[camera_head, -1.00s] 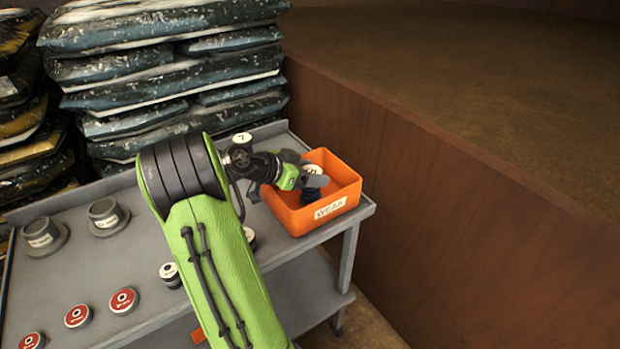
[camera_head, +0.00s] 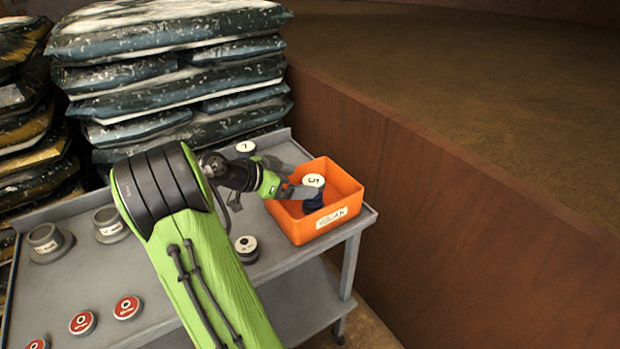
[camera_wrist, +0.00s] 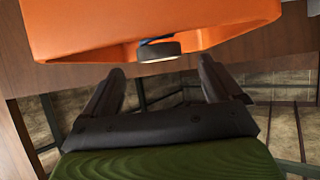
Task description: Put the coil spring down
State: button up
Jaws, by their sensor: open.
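The coil spring (camera_head: 313,197) is dark blue-black with a white cap marked 5. It is inside the orange bin (camera_head: 353,209), roughly upright; its foot is hidden by the bin's front wall. My gripper (camera_head: 301,192) reaches over the bin's left side, with its grey fingers beside the spring below the cap. In the wrist view the fingers (camera_wrist: 163,75) are spread apart, and the spring's cap (camera_wrist: 160,51) shows just beyond and between the tips. The orange bin (camera_wrist: 90,25) fills the top of that view. Contact between fingers and spring cannot be told.
The bin stands at the right end of a grey cart (camera_head: 185,262). A white-capped piece marked 7 (camera_head: 246,147) stands behind my arm, another (camera_head: 247,246) beside it. Red-topped pieces (camera_head: 127,307) and grey cups (camera_head: 109,222) are left. Stacked bags (camera_head: 170,60) and a brown wall (camera_head: 450,220) border the cart.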

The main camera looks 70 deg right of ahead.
jog(key=p+v, duration=0.1)
jog(key=v, duration=0.5)
jog(key=shift+d+r, duration=0.1)
jog(key=shift+w+a+r, duration=0.1)
jog(key=shift+w+a, duration=0.05)
jog(key=shift+a, duration=0.1)
jog(key=w+a+r+n+t+y, duration=0.1)
jog(key=w+a+n+t+y, duration=0.1)
jog(key=w+a+n+t, duration=0.45)
jog(key=w+a+r+n+t+y, duration=0.15)
jog(key=a+n+t, duration=0.4)
jog(key=a, duration=0.85)
jog(key=s+a+n+y, duration=0.2)
jog(key=s+a+n, duration=0.1)
jog(key=a+n, duration=0.4)
jog(key=s+a+f+n+t+y, duration=0.1)
jog(key=s+a+n+y, duration=0.2)
jog(key=a+n, duration=0.4)
jog(key=s+a, duration=0.1)
jog(key=a, duration=0.2)
jog(key=shift+s+a+t+y, duration=0.15)
jog(key=shift+a+t+y, duration=0.1)
jog(key=shift+t+y, duration=0.1)
